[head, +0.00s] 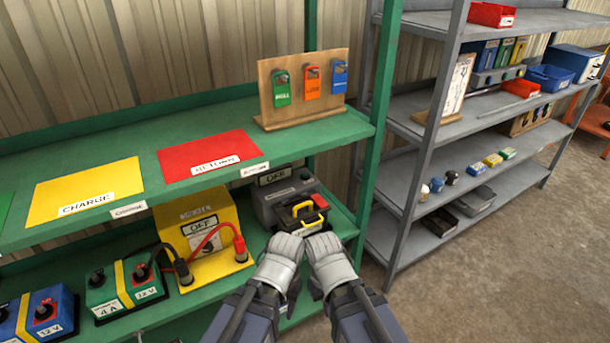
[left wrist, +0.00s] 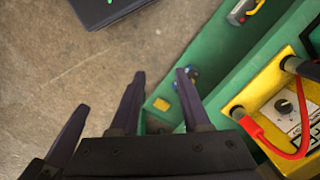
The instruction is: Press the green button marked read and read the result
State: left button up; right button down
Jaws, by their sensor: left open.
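I cannot make out a green button marked read in either view. A dark grey box (head: 287,190) with a display reading OFF stands on the green rack's lower shelf. A black and red piece with a yellow handle (head: 302,208) is at its front. My left gripper (head: 284,248) is open and empty, just in front of the grey box. My right gripper (head: 324,247) is close beside it; its jaws are unclear.
Green (head: 122,290) and blue (head: 40,318) 12 V batteries stand at the lower left. The upper shelf holds a yellow CHARGE mat (head: 85,185), a red RETURN mat (head: 208,146) and a wooden tag stand (head: 300,115).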

pick_arm(q)
grip_shut()
dwell(1.5)
